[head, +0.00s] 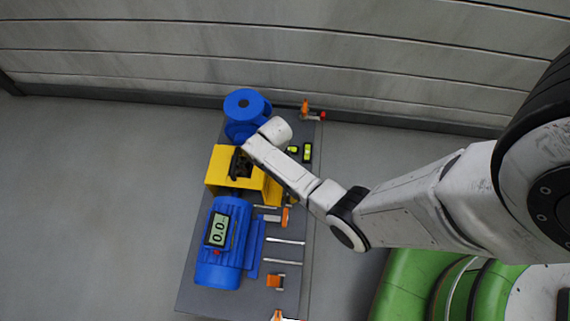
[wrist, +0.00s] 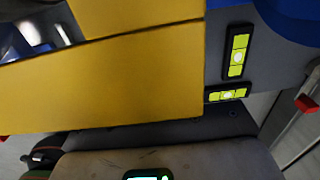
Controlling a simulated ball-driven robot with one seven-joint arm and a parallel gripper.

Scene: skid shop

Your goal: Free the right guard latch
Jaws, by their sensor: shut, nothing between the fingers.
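The yellow guard (head: 222,165) sits between the blue motor (head: 220,270) and the blue pump (head: 244,103). In the wrist view its yellow face (wrist: 120,80) fills much of the picture, very close, with a dark seam along its upper part. My gripper (head: 238,166) is dark and small in the head view, at the top opening of the guard; it is shut and empty. I cannot tell whether it touches the guard. I cannot make out the right guard latch clearly; my arm covers part of the guard's right side in the head view.
Two yellow-green spirit levels (head: 307,152) lie right of the pump, also in the wrist view (wrist: 237,52). An orange-handled clamp (head: 285,217) and metal rods (head: 286,240) lie on the grey skid (head: 200,307). A display (head: 218,229) on the motor reads 0.0. Floor left is clear.

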